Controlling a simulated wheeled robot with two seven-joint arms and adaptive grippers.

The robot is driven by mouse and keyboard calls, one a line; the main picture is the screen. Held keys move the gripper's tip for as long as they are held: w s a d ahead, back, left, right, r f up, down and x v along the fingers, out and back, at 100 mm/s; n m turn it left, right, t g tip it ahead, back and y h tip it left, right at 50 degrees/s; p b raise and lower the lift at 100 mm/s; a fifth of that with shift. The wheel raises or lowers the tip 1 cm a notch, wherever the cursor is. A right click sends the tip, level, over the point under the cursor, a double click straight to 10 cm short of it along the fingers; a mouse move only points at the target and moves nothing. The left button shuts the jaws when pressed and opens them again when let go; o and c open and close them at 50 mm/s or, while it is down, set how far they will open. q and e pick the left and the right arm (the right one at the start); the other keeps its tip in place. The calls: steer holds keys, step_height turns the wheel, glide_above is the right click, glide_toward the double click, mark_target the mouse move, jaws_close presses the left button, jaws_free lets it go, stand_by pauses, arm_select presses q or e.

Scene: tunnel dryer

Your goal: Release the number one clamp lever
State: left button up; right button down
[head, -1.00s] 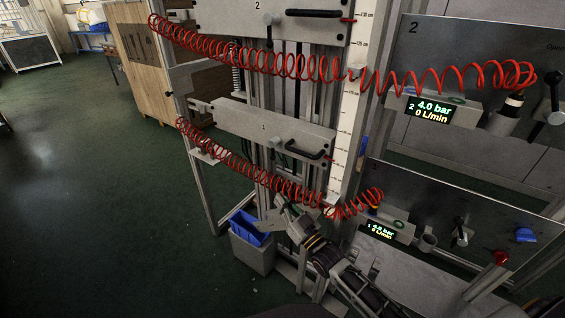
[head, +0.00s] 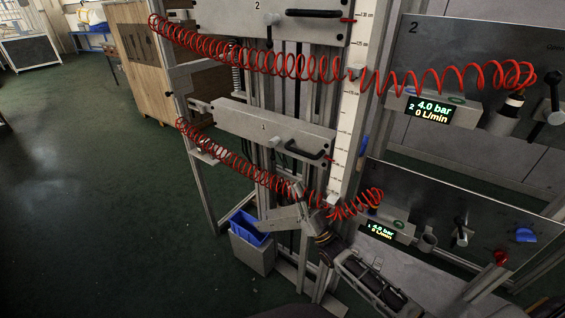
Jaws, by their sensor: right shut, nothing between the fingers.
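The number one plate (head: 240,122), a grey crossbar marked 1, sits low on the upright frame. A small lever (head: 283,143) with a grey hub shows on its right part, beside a black handle (head: 306,152); I take it as the clamp lever, but its exact position is too small to tell. My right gripper (head: 297,188) comes up from the lower right and is shut and empty. It is below the number one plate and its lever, apart from them in the picture, close to the lower red coiled hose. My left gripper is not in view.
The lower red coiled hose (head: 243,167) hangs across the frame near my right gripper. The number two plate (head: 225,22) is above. A blue bin (head: 247,228) stands at lower left. Control panels (head: 480,205) with lit displays are at right. Green floor is clear at left.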

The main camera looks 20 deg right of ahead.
steer(key=shift+r, duration=0.1)
stand_by(0.4)
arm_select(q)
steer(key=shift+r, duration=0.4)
arm_select(e)
steer(key=x, duration=0.9)
steer(key=shift+w+r, duration=0.2)
steer(key=shift+r, duration=0.2)
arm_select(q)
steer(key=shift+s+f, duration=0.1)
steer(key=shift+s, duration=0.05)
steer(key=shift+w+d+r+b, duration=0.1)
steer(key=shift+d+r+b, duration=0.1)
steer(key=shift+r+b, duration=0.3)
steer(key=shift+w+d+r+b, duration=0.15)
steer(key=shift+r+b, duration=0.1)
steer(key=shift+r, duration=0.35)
arm_select(e)
steer(key=shift+w+a+f+t, duration=0.1)
steer(key=shift+t, duration=0.3)
